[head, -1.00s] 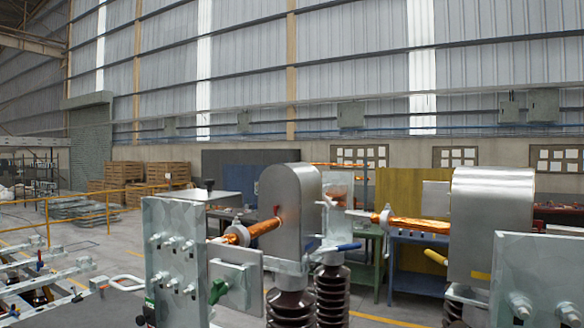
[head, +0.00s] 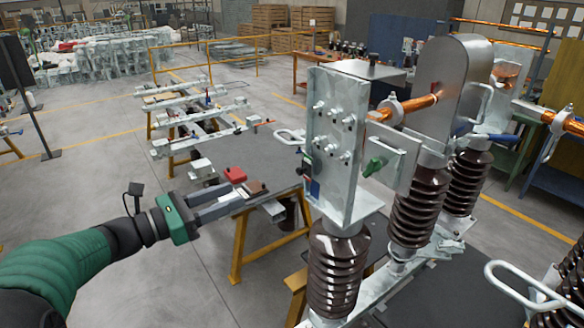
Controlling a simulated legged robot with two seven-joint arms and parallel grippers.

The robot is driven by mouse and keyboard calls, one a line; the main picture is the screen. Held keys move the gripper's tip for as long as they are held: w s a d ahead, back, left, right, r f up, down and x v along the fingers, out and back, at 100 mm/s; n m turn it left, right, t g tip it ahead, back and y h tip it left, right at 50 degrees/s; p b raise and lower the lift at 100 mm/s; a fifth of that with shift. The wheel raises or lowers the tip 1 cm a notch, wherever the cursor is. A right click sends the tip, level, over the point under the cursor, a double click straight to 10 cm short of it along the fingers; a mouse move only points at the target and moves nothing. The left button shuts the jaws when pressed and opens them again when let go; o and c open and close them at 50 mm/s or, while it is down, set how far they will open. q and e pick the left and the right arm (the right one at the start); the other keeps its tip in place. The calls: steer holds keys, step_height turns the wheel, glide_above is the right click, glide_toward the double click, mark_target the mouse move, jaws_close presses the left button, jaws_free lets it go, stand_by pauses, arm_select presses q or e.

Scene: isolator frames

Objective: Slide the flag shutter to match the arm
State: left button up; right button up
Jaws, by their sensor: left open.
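The nearest isolator frame has a grey bolted plate (head: 336,140) on a brown ribbed insulator (head: 336,270). A small indicator with green and dark parts (head: 306,168) sits on the plate's left edge. I cannot tell whether it is the flag shutter. A green handle (head: 374,166) is on a smaller plate (head: 396,163) to the right. A copper-coloured arm (head: 412,106) runs nearly level to a tall rounded metal shield (head: 446,85). My left gripper (head: 247,199) is open, left of the frame and apart from it. My right gripper is not in view.
A dark-topped table (head: 270,170) with yellow legs stands behind my left gripper. A red block (head: 235,174) and a brown block (head: 255,187) are near its fingers. A white loop handle (head: 522,290) is at lower right. Open floor (head: 150,275) lies at lower left.

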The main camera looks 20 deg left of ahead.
mark_target(298, 172)
arm_select(q)
steer(key=p+x, duration=0.6)
steer(key=x, duration=1)
steer(key=shift+d+r, duration=0.15)
steer(key=shift+d, duration=0.2)
steer(key=shift+w+d+f, duration=0.1)
steer(key=shift+w+f, duration=0.1)
steer(key=shift+w, duration=0.2)
steer(key=shift+s+d, duration=0.1)
jaws_close()
steer(key=shift+r, duration=0.1)
